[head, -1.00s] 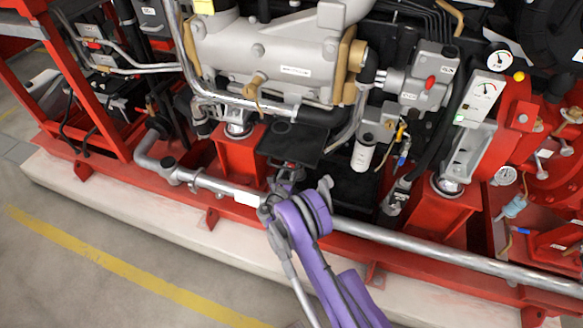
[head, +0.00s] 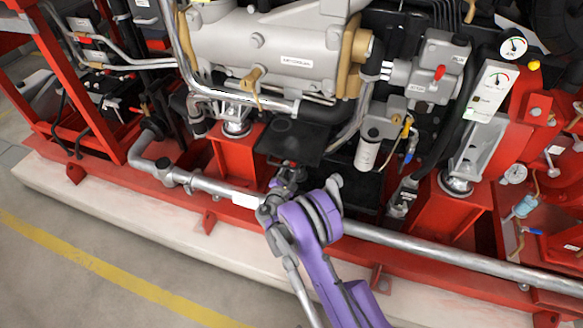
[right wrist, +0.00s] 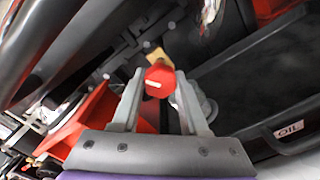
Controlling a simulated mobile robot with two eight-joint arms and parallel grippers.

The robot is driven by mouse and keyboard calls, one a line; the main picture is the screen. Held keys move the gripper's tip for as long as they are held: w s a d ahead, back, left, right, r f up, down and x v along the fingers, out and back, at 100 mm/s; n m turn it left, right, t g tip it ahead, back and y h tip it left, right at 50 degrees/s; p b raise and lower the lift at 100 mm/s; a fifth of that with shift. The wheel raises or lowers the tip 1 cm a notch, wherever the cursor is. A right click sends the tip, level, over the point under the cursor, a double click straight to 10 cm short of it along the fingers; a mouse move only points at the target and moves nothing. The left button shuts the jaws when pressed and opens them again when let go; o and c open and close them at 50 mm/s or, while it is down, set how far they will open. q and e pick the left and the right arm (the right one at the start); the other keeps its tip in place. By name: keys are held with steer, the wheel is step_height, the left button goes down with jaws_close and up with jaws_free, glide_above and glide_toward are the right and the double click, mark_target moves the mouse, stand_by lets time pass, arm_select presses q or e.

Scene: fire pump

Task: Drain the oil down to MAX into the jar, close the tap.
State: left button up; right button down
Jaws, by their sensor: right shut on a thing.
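In the right wrist view a red tap handle (right wrist: 158,80) with a white mark sits between the two grey fingers of my right gripper (right wrist: 157,90). The gripper is shut on it. A brass fitting (right wrist: 155,56) shows just beyond the handle. In the head view my right gripper (head: 288,175) is low at the engine's front, below a black plate (head: 290,140), and largely hidden by its own wrist. I cannot make out the jar or an oil level mark in either view. My left gripper is not in view.
A black tray (right wrist: 260,75) labelled OIL (right wrist: 289,130) lies right of the gripper in the wrist view. A silver pipe (head: 430,245) runs along the red frame in front of the engine. A white filter (head: 367,153) hangs to the right. The floor (head: 60,275) in front is clear.

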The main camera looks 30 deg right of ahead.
steer(key=m, duration=0.3)
steer(key=shift+m+b, duration=0.3)
steer(key=shift+b, duration=0.05)
steer(key=shift+m, duration=1.5)
steer(key=shift+c, duration=2.2)
jaws_free()
steer(key=shift+a, duration=0.1)
steer(key=v, duration=1)
steer(key=shift+s+a, duration=0.15)
steer(key=shift+s, duration=0.15)
